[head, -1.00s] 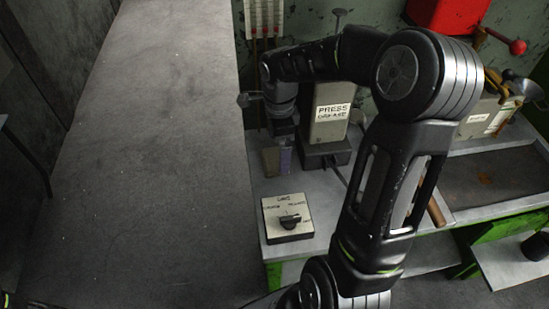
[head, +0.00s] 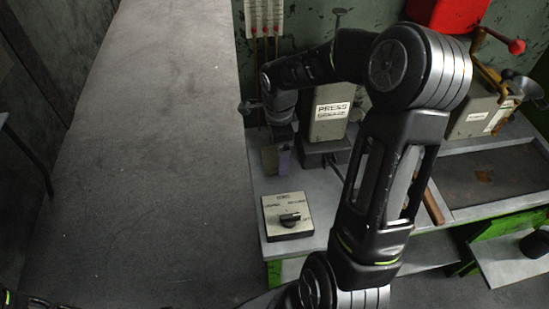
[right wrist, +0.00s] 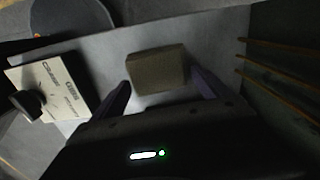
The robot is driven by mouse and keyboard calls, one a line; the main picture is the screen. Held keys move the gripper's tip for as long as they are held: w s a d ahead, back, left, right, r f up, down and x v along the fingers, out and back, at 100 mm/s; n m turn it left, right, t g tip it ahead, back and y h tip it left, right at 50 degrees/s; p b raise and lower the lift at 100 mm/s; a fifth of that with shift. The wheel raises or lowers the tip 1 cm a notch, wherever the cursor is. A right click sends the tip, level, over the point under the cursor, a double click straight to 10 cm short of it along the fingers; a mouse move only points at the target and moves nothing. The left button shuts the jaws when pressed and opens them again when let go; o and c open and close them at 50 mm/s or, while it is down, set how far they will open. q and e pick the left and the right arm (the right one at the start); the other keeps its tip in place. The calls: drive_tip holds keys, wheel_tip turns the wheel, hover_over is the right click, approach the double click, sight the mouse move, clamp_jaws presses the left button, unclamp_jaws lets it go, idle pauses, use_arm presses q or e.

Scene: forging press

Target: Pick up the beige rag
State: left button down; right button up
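The beige rag (head: 269,160) is a small block-like piece on the grey bench top, left of the press grease box. It also shows in the right wrist view (right wrist: 157,70), with its near face toward me. My right gripper (head: 277,160) points down at it from above. In the right wrist view its two purple-grey fingers (right wrist: 160,79) are spread, one on each side of the rag's near end. I cannot tell whether they touch it. My left gripper's fingers are not seen; only a dark part of mine with a green light shows at the bottom left.
A switch box with a dark knob (head: 289,216) sits in front of the rag. The press grease box (head: 328,112) stands close on the right. Thin copper-coloured rods (head: 265,20) run down the wall behind. A shallow tray (head: 490,212) lies farther right.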

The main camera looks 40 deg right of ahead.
drive_tip(key=c, duration=1)
drive_tip(key=shift+r, duration=0.1)
wheel_tip(320, 180, up, 10)
drive_tip(key=shift+f+b, duration=0.1)
drive_tip(key=shift+b, duration=0.6)
